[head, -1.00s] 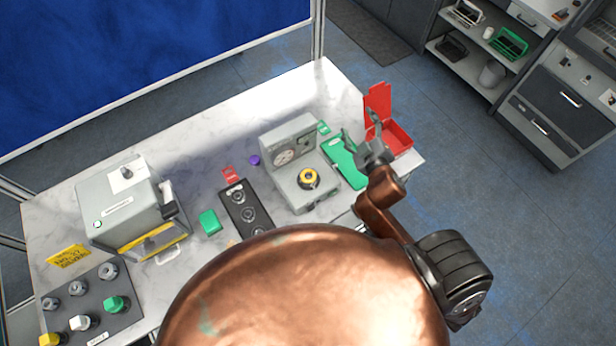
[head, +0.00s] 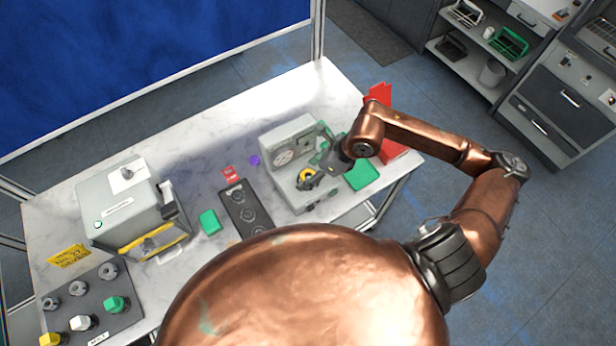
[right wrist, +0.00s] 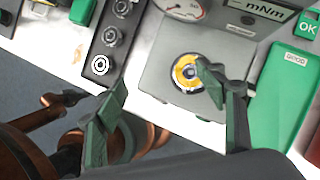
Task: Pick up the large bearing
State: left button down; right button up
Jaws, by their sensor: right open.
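A bearing with a yellow ring (head: 305,175) sits on the flat plate of the grey test device (head: 290,190). In the right wrist view the same bearing (right wrist: 181,70) shows a pale rim and a dark centre. My right gripper (head: 318,162) is over the device, close to the bearing. My left gripper does not show in the head view.
A black strip (head: 232,191) with several smaller bearings lies left of the device. A green tray (head: 361,175) and a red bin (head: 392,150) are to its right. A grey machine (head: 120,205) and a dark parts tray (head: 97,322) stand at the left.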

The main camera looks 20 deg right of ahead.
aim_at(311, 175)
jog(key=shift+h, duration=0.8)
jog(key=d+f, duration=0.1)
jog(key=w+d+f, duration=0.1)
jog(key=d, duration=0.1)
jog(key=shift+w+d+f, duration=0.15)
jog(key=shift+d+f, duration=0.1)
jog(key=shift+f, duration=0.1)
jog(key=p+x, duration=0.2)
jog(key=x, duration=0.3)
jog(key=shift+f, duration=0.5)
jog(key=shift+r, duration=0.1)
jog(key=c, duration=1.5)
